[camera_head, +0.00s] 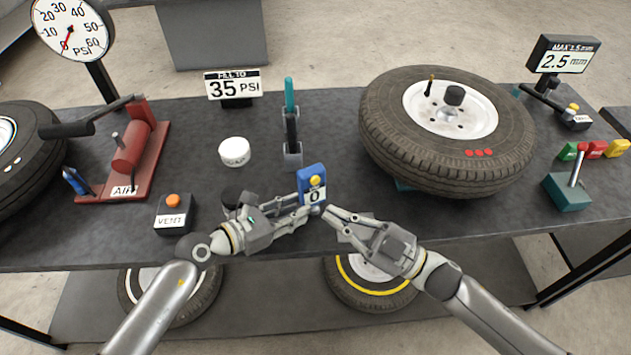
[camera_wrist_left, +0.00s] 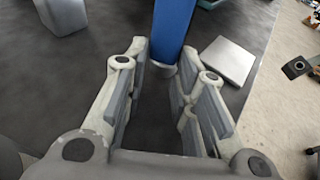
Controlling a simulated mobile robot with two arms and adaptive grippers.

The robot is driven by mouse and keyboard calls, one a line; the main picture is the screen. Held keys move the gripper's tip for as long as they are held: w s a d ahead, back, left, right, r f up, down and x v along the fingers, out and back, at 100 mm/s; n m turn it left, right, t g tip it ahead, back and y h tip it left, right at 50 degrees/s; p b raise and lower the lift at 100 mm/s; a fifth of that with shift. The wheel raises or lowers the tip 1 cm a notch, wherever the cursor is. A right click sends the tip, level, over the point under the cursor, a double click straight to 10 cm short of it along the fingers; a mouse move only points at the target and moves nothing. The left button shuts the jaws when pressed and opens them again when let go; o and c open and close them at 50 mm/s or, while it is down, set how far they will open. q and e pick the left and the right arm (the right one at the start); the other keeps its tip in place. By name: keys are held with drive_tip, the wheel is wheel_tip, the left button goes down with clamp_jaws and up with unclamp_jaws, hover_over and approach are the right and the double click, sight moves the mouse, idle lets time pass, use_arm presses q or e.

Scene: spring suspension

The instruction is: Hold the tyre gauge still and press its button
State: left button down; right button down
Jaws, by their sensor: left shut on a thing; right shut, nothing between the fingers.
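The tyre gauge is a small blue block (camera_head: 313,178) with a yellow button on its upper face (camera_head: 315,180) and a display reading 0. It stands near the front middle of the dark bench. My left gripper (camera_head: 308,208) is shut on the lower part of the gauge from the left. In the left wrist view the blue gauge (camera_wrist_left: 173,25) rises between the far ends of the fingers. My right gripper (camera_head: 330,211) is shut and empty, just right of and below the gauge, its fingertips close to it. The button is outside the wrist view.
A large tyre (camera_head: 390,135) lies on the bench to the right. A holder with a teal-handled tool (camera_head: 291,130), a white round tin (camera_head: 234,151), a VENT box (camera_head: 174,222) and a red air pump (camera_head: 130,150) stand to the left. A "35 PSI" sign (camera_head: 233,86) is behind.

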use_arm(q)
drive_tip(key=c, duration=1.1)
unclamp_jaws()
